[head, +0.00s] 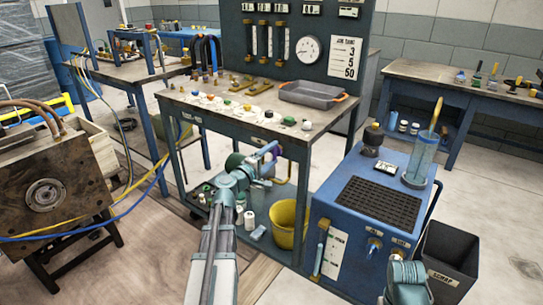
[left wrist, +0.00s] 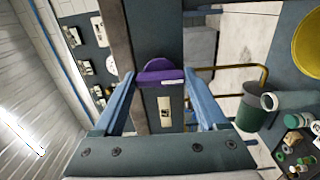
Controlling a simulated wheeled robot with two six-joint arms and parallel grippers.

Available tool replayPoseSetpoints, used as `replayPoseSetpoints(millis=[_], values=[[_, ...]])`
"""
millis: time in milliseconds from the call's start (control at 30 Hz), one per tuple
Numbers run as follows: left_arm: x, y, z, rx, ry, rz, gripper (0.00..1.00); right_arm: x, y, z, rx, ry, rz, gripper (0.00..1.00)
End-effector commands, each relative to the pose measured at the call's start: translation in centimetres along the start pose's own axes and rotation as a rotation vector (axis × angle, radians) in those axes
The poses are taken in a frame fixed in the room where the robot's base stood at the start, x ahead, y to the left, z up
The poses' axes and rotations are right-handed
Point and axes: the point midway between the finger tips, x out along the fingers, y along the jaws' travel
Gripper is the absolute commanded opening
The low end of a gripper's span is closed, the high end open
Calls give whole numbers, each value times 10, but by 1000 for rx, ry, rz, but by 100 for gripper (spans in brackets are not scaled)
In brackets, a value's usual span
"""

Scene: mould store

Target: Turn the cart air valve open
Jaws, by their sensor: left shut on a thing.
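A purple handle (left wrist: 160,77), which looks like a valve handle, sits on a dark upright post in the left wrist view. A small pale label (left wrist: 164,110) is on the post beside it. My left gripper (left wrist: 160,80) has its two blue fingers on either side of the handle and is shut on it. In the head view, my left gripper (head: 274,166) is at the front right of the dark workbench (head: 225,122), below its top. The handle is mostly hidden there. My right gripper is not in view.
A yellow bucket (head: 288,222) stands on the bench's lower shelf, with white containers beside it. A blue cabinet (head: 340,215) with a black grille stands close on the right, and a dark scrap bin (head: 455,262) beyond it. Hoses run from the machine (head: 50,185) at left.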

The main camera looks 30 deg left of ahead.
Motion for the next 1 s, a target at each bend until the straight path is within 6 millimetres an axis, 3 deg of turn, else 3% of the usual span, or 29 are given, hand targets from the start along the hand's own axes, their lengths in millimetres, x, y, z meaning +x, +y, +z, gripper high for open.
replayPoseSetpoints(millis=[67, 100, 233, 567, 1000], values=[[-1, -1, 1, 6, -3, -3, 19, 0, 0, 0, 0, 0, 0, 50], [-1, -1, 2, 6, -3, -3, 77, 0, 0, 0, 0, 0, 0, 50], [-1, -1, 1, 4, -2, -2, 100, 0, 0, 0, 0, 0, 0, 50], [-6, 0, 1, 2, 0, -1, 100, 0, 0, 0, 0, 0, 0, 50], [-94, 0, 2, 2, 3, -1, 100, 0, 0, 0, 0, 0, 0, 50]])
